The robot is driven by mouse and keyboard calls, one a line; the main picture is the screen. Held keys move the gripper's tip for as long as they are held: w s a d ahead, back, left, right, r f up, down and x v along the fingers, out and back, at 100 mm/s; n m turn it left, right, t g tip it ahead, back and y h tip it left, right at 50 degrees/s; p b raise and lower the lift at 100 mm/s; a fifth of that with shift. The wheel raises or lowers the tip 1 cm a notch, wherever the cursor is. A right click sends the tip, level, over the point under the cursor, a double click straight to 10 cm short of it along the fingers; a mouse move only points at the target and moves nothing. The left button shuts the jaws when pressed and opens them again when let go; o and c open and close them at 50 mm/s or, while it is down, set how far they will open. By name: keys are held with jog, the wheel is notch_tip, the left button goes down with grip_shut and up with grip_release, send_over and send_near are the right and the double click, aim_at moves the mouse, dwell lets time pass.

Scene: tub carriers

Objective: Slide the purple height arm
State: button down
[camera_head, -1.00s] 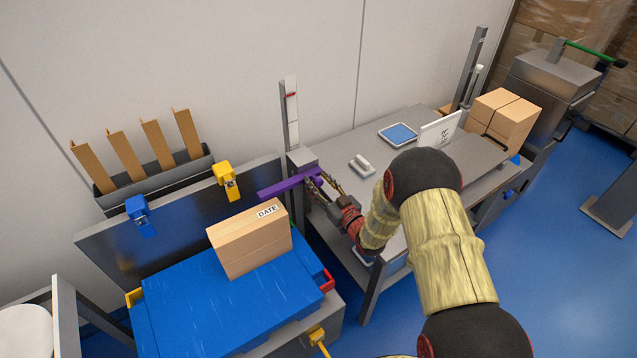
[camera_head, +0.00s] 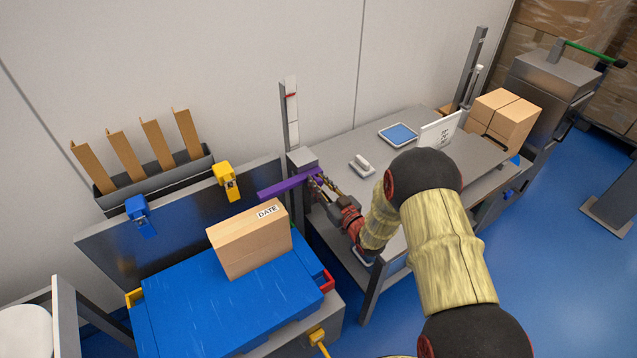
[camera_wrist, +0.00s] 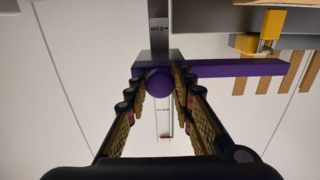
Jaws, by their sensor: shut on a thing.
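The purple height arm (camera_head: 284,187) is a flat bar that reaches left from a grey block on an upright scale post (camera_head: 290,115), above the box's level. In the wrist view the arm (camera_wrist: 240,68) runs to the right, and its round purple knob (camera_wrist: 159,82) faces the camera. My gripper (camera_head: 318,183) is at the arm's right end. In the wrist view my gripper (camera_wrist: 160,90) has its two fingers on either side of the knob, shut on it. The fingers partly hide the knob in the head view.
A cardboard box marked DATE (camera_head: 250,240) stands on the blue tub lid (camera_head: 215,300) below the arm. Yellow (camera_head: 227,180) and blue (camera_head: 140,213) clamps sit on the grey panel behind. A grey table (camera_head: 350,140) holds a white handled item and a blue-topped pad.

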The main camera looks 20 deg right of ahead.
jog(key=shift+f, duration=0.1)
notch_tip(320, 180, down, 8)
jog(key=b, duration=0.5)
jog(key=shift+r, duration=0.25)
jog(key=c, duration=1.5)
grip_release()
jog(key=shift+c, duration=0.2)
jog(key=v, duration=1.2)
jog(key=shift+r, duration=0.1)
